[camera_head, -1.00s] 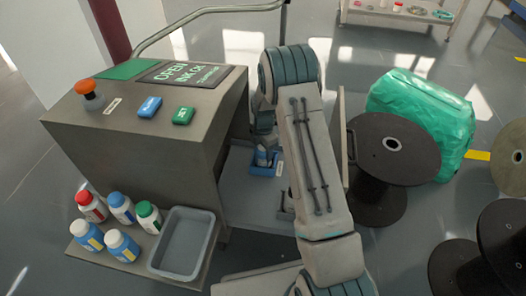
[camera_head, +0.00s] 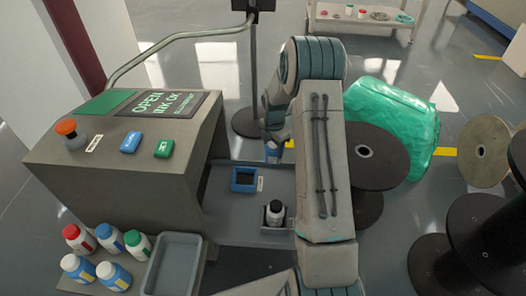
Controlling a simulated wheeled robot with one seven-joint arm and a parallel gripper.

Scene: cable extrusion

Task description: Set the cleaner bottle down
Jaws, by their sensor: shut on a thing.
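My gripper (camera_head: 272,137) is at the end of my arm, above the grey shelf beside the machine, near its back right. It is shut on a small blue and white bottle, taken to be the cleaner bottle (camera_head: 272,153), whose upper part the gripper hides. The bottle is off to the back right of a square blue-rimmed holder (camera_head: 244,187), which looks empty with a dark inside.
The machine (camera_head: 110,155) with its panel stands at left. On its side ledge are several capped bottles (camera_head: 110,272) and an empty grey bin (camera_head: 172,262). A black stand (camera_head: 250,75) rises behind the shelf. Black spools (camera_head: 365,155) and a green wrapped bundle (camera_head: 400,110) lie at right.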

